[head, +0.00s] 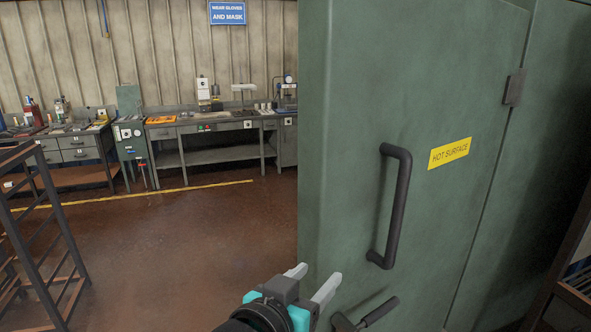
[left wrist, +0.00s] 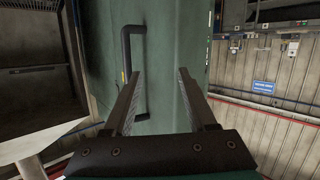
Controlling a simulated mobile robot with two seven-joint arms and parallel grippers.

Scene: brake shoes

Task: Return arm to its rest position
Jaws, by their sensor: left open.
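My left gripper (head: 311,280) is low in the middle of the head view, in front of the green door's left part. Its two fingers are apart with nothing between them. In the left wrist view the gripper (left wrist: 158,88) is open too, with the green door (left wrist: 165,60) behind its fingers. The black door handle (left wrist: 128,50) shows beside the left finger; whether they touch is unclear. In the head view the vertical handle (head: 394,205) is up and right of the gripper, clear of it. My right gripper is not in view.
The green door (head: 350,100) fills the right side, with a yellow "HOT SURFACE" label (head: 449,153) and a lower lever (head: 366,315). A dark metal rack (head: 45,240) stands at left. Workbenches (head: 215,125) line the back wall. The brown floor (head: 180,250) between is clear.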

